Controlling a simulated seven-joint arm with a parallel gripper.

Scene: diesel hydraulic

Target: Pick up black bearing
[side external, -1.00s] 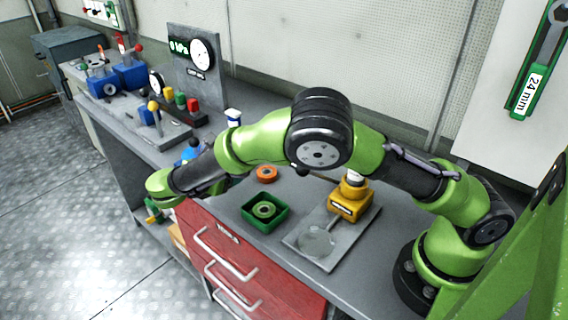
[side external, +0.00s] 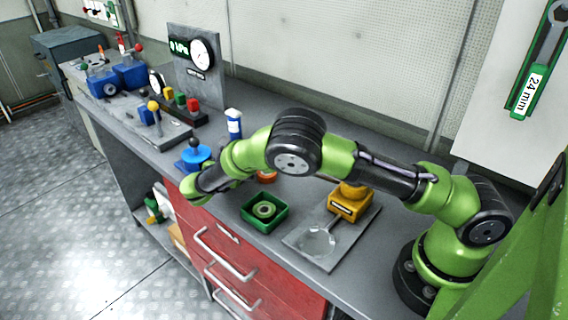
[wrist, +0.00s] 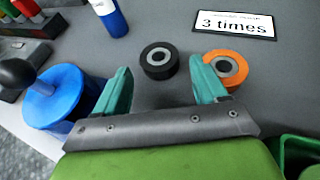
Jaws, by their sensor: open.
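The black bearing (wrist: 159,60) is a dark ring with a light metal centre, lying flat on the grey bench in the wrist view. My gripper (wrist: 164,78) is open, with its two teal fingers apart; the bearing shows just beyond and between the fingertips, towards the left one. I cannot tell the height of the fingers above the bench. No finger is seen holding anything. In the side view the bearing is hidden behind my arm.
An orange bearing (wrist: 228,66) lies close beyond the right finger. A blue round part (wrist: 62,98) with a dark knob stands left of the left finger. A green tray (side external: 266,213) holds a ring. A yellow device (side external: 350,203) stands on a plate. A blue-white bottle (side external: 233,124) stands behind.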

